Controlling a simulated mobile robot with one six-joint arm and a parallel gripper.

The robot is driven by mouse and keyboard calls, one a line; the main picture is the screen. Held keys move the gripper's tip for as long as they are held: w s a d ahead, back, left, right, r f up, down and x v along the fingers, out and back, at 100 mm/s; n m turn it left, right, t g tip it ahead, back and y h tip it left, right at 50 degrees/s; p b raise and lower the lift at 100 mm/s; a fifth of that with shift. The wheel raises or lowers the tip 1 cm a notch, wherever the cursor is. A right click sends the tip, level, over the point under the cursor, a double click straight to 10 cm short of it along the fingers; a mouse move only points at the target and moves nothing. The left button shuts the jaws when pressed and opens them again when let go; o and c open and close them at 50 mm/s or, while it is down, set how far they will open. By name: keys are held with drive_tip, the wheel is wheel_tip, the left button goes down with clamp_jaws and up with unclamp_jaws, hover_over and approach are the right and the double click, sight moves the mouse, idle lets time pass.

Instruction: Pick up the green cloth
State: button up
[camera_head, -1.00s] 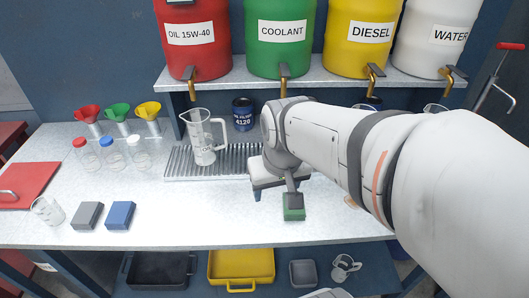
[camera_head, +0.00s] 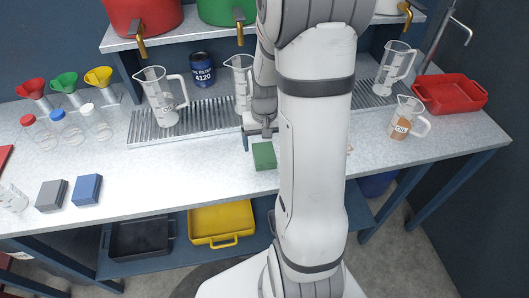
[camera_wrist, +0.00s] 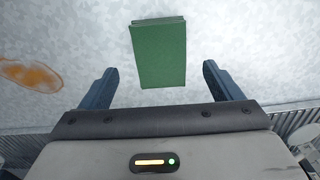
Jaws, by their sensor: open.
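The green cloth (camera_head: 264,156) is a folded block lying on the bench top, just left of my arm in the head view. In the wrist view the green cloth (camera_wrist: 158,54) lies flat ahead of the fingertips, roughly midway between them. My gripper (camera_wrist: 160,82) is open and empty, its two blue fingers spread wider than the cloth. In the head view my gripper (camera_head: 259,138) is beside the cloth on its far side; the arm hides part of it. I cannot tell the exact height of the fingers above the bench.
A grey cloth (camera_head: 52,194) and a blue cloth (camera_head: 87,190) lie at left. Measuring jugs (camera_head: 162,97) stand on the grated drip tray (camera_head: 142,128) behind. An orange-brown stain (camera_wrist: 30,74) is left of the cloth in the wrist view. A jug of brown liquid (camera_head: 402,122) and red tray (camera_head: 451,95) are at right.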

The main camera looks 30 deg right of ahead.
sight(264, 150)
drive_tip(key=shift+w+d+f, duration=0.1)
drive_tip(key=shift+w+f, duration=0.05)
drive_tip(key=shift+f, duration=1)
drive_tip(key=shift+w+d+f, duration=0.1)
drive_tip(key=shift+w+f, duration=0.05)
drive_tip(key=shift+f, duration=0.95)
drive_tip(key=shift+c, duration=0.3)
drive_tip(key=c, duration=1)
wheel_tip(264, 150, up, 10)
